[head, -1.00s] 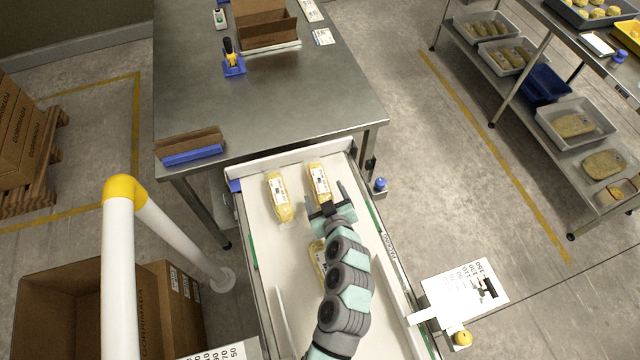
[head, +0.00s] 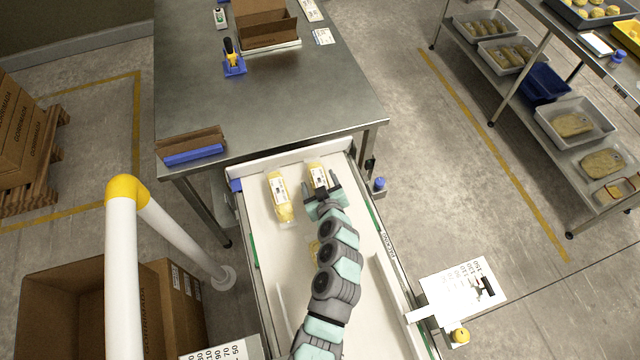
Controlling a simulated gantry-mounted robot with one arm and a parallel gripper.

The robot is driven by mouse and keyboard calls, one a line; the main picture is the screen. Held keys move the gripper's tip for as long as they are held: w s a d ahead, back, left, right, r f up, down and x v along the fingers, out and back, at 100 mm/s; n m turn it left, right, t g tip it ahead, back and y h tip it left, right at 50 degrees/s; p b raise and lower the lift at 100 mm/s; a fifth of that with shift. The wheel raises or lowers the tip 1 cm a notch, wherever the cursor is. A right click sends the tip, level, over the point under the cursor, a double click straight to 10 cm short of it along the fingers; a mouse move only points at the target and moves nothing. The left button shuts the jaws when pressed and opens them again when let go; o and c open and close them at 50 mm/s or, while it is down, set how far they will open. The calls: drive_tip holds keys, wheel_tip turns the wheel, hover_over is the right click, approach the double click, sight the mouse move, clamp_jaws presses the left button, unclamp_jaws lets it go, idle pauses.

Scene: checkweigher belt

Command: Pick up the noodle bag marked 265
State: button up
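One bag (head: 280,197) lies at the left, clear of my arm. A second bag (head: 318,176) lies to its right, its near end hidden by my gripper. The label numbers are too small to read, so I cannot tell which bag is marked 265. My gripper (head: 321,190) is over the near part of the second bag, its two fingers spread apart to either side. I cannot tell whether they touch it.
Low rails flank the belt, with a white wall at its far end. A steel table (head: 270,105) with cardboard pieces stands beyond. A white post with a yellow elbow (head: 126,190) rises at the left. A sign (head: 463,293) stands at the right.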

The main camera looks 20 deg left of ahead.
clamp_jaws()
idle(0.6)
drive_tip(key=shift+r, duration=0.1)
